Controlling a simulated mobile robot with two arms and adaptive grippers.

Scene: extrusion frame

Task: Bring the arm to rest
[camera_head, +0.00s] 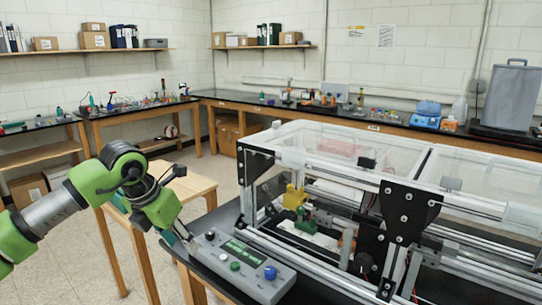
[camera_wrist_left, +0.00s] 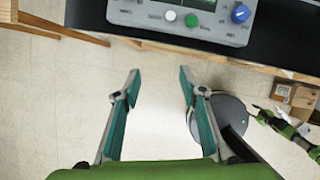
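My left arm (camera_head: 107,180), green and grey, comes in from the left in the head view. Its gripper (camera_head: 188,243) points down beside the near left corner of the black bench, close to a grey control box. In the left wrist view my left gripper (camera_wrist_left: 154,85) is open, its two teal-padded fingers wide apart with only floor between them. Nothing is held. My right gripper does not show clearly in either view.
The grey control box (camera_head: 240,266) with knobs and a green display sits on the black bench (camera_head: 222,216). An extrusion frame (camera_head: 405,215) with clear panels stands behind it. A wooden table (camera_head: 176,188) is left of the bench. Open floor (camera_head: 75,262) lies at the left.

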